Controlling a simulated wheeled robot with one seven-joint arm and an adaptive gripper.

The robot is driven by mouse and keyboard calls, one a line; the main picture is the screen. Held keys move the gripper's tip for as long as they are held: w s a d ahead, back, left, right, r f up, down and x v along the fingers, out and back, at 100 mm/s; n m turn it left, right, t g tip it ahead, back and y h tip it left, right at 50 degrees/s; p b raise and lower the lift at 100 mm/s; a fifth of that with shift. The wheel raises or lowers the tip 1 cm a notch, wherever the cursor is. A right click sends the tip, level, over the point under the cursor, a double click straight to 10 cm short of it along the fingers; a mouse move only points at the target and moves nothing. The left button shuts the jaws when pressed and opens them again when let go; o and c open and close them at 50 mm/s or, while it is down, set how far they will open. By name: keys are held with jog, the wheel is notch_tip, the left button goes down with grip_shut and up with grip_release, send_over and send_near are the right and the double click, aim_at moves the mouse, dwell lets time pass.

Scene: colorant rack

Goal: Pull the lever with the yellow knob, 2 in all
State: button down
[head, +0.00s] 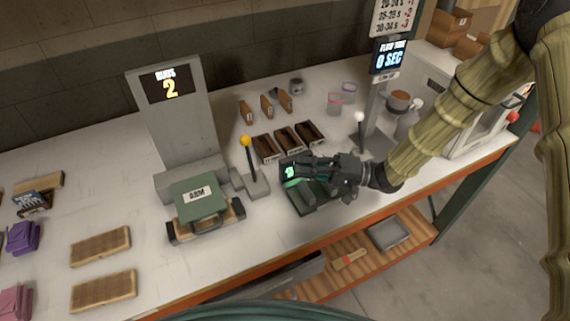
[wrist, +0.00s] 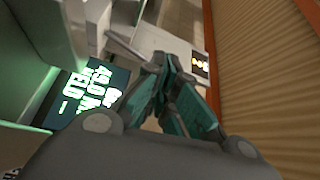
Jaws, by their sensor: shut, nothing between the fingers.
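The lever with the yellow knob (head: 246,141) stands on a small grey base, its dark rod nearly upright with a slight tilt. It is beside a grey machine (head: 177,120) whose screen reads "RUBS 2". My gripper (head: 292,172) is to the right of and nearer than the lever, apart from it, over a dark device with a green-lit display. In the wrist view my gripper's teal fingers (wrist: 172,105) are together with nothing between them. The yellow knob is not visible in the wrist view.
Dark open boxes (head: 287,142) lie behind my gripper. A second lever with a white knob (head: 360,117) stands to the right. The table's orange front edge (head: 330,240) is close.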

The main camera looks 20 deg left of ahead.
jog(key=shift+v, duration=1.65)
dwell(1.2)
